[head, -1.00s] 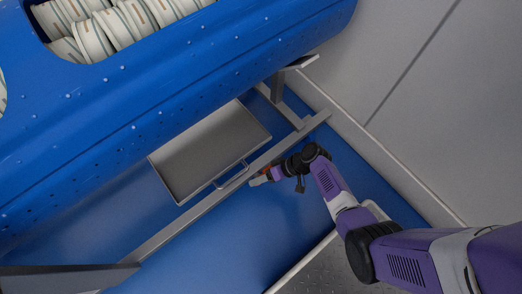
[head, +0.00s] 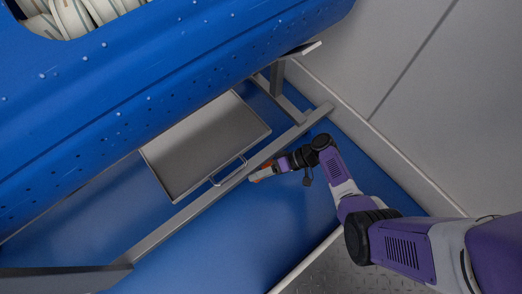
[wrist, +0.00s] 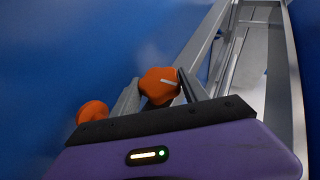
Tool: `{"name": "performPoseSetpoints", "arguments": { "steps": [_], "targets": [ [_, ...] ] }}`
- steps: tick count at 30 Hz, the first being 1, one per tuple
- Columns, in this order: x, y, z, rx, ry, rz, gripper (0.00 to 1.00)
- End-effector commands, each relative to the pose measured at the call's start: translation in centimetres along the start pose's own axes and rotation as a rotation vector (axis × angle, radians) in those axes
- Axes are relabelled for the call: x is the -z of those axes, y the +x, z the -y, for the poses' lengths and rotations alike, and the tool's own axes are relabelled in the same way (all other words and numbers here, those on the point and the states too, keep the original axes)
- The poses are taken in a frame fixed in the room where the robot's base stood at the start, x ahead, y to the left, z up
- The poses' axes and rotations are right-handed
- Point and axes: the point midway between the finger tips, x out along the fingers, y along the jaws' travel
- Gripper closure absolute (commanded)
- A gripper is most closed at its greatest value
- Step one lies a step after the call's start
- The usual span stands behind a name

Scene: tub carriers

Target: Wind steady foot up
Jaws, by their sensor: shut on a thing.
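The steady foot's orange winding knob shows in the wrist view as an orange lobe (wrist: 160,84) between my fingers, with a white mark on it. A second orange lobe (wrist: 92,111) sits outside the left finger; I cannot tell whether both are one piece. My gripper (wrist: 160,92) is shut on the knob. In the head view my gripper (head: 272,170) is low beside the grey frame rail, with a bit of orange (head: 262,174) at its tips. The foot's lower end and its contact with the floor are hidden.
A pale wall (head: 410,90) stands at the right. Blue floor (head: 255,225) is clear near my gripper.

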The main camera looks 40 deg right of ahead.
Motion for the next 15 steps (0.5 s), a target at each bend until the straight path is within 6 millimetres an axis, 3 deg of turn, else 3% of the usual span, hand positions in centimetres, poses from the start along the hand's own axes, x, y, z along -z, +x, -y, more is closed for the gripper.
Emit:
{"name": "performPoseSetpoints", "arguments": {
  "steps": [1, 2, 5, 15],
  "targets": [
    [-0.14, 0.08, -0.01, 0.001, 0.003, 0.002, 0.89],
    [-0.15, 0.08, -0.01, 0.001, 0.003, 0.003, 0.46],
    [-0.13, 0.08, -0.01, 0.0, 0.003, 0.002, 0.27],
    [-0.02, -0.14, 0.02, -0.001, 0.002, 0.0, 0.26]
  ]
}}
